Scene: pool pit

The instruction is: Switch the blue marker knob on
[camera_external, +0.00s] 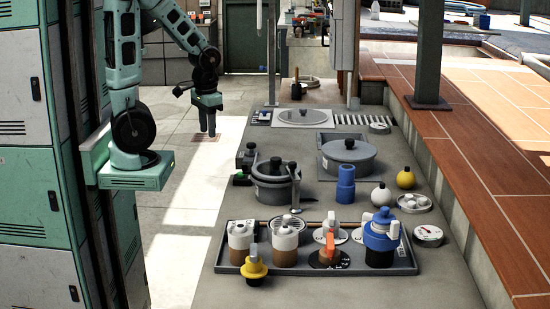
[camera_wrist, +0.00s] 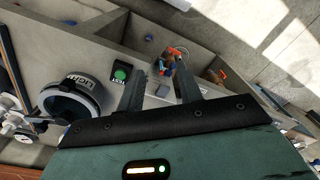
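The blue marker knob (camera_external: 381,233) looks to be the blue-topped unit at the right end of a dark tray (camera_external: 236,268) on the counter. It has a white part on its right side; its exact setting cannot be told. My gripper (camera_external: 208,132) hangs in the air left of the counter, well behind and to the left of the blue knob, pointing down. In the wrist view its two fingers (camera_wrist: 160,72) stand apart with nothing held between them. I cannot clearly make out the blue knob in the wrist view.
The tray also holds white-topped units (camera_external: 285,240) and an orange-handled one (camera_external: 330,245). A yellow knob (camera_external: 254,266) is at its front. Behind stand a grey pot (camera_external: 276,185), a blue cylinder (camera_external: 345,185) and two balls. The wrist view shows a green button (camera_wrist: 122,72).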

